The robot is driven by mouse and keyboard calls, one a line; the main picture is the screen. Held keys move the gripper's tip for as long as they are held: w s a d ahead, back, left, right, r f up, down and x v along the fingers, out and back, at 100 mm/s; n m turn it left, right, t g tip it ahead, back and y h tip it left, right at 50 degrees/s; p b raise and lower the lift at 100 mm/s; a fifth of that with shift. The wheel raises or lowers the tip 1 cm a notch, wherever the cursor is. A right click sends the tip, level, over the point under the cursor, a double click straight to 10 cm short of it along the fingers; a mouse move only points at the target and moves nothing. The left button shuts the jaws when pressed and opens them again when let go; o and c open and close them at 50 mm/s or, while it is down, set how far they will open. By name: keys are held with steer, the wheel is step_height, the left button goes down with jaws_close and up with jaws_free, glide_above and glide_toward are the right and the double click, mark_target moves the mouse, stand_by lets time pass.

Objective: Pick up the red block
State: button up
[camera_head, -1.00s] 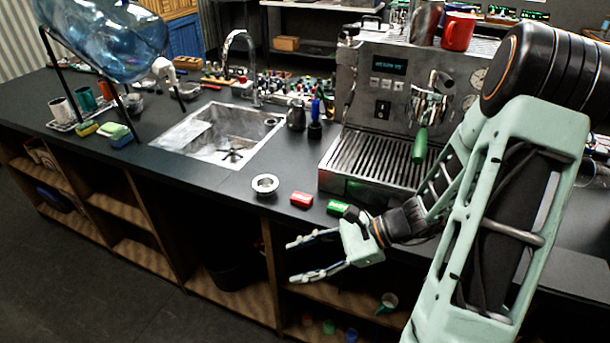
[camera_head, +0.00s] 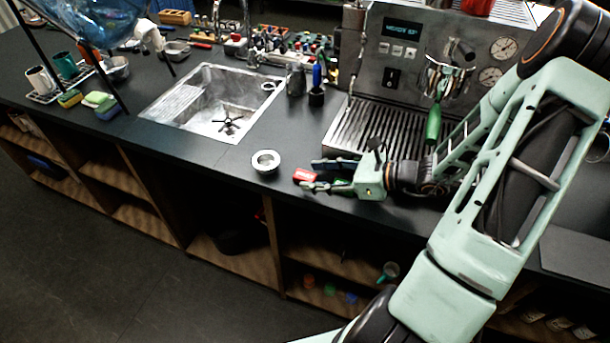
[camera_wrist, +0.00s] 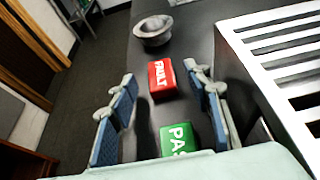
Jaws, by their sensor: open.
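The red block (camera_wrist: 162,79) lies on the dark counter and shows the word "FAULT" in the wrist view. In the head view the red block (camera_head: 304,174) is at the tips of my gripper (camera_head: 314,175). My gripper (camera_wrist: 160,97) is open in the wrist view, with one blue-padded finger on each side. The red block is between and slightly ahead of the fingertips, apparently not gripped. A green block (camera_wrist: 181,140) with the letters "PAS" visible lies closer to the palm, partly hidden by it.
A round metal cup (camera_head: 265,162) sits left of the red block. The espresso machine's drip tray (camera_head: 372,131) is close on the right, and the sink (camera_head: 215,105) is at left. The counter's front edge runs close by.

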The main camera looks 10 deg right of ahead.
steer(key=shift+x, duration=1)
steer(key=c, duration=1)
steer(key=shift+c, duration=0.2)
steer(key=shift+r, duration=0.1)
